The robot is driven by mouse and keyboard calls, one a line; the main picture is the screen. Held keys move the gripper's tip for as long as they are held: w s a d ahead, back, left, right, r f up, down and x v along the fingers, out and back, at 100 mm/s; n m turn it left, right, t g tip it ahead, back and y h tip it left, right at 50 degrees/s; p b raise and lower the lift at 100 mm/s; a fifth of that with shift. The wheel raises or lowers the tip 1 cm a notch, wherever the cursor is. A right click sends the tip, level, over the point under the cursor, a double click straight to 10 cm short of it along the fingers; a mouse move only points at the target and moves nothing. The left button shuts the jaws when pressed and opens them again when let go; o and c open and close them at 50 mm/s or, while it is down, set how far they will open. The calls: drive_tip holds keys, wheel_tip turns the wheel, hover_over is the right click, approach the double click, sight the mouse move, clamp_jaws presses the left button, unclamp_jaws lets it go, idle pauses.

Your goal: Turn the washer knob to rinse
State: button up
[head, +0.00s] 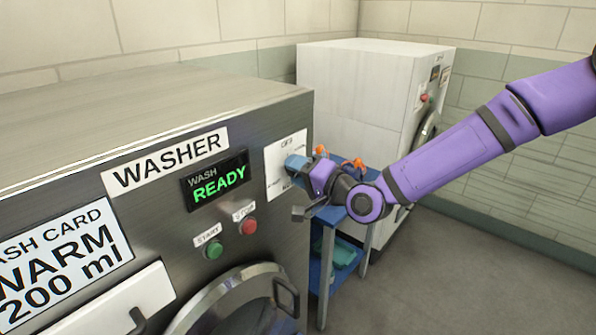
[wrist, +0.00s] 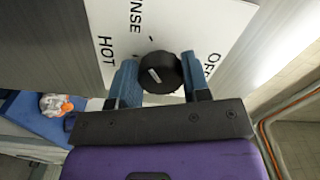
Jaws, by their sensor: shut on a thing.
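The washer knob (wrist: 162,72) is a round black dial with a short white mark, seen in the wrist view on a white label plate (wrist: 168,20). The plate shows HOT at left, letters NSE at top and part of OFF at right. The white mark slants toward the upper left; its exact setting is hard to tell. My gripper (wrist: 160,82) has its blue fingers on both sides of the knob, shut on it. In the head view my gripper (head: 297,164) is at the plate (head: 286,152) on the steel washer (head: 150,120), hiding the knob.
The washer display (head: 216,181) reads WASH READY. A green START button (head: 214,249) and a red STOP button (head: 248,226) sit below it. A blue cart (head: 327,244) stands right beside the washer, under my arm, with orange items on top. A white machine (head: 358,88) is behind.

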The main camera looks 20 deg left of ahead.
drive_tip(key=shift+f+m, duration=0.1)
drive_tip(key=shift+m, duration=0.5)
drive_tip(key=o, duration=0.9)
drive_tip(key=shift+o, duration=0.2)
drive_tip(key=v, duration=1)
drive_tip(key=shift+s+d, duration=0.2)
drive_tip(key=shift+d, duration=0.15)
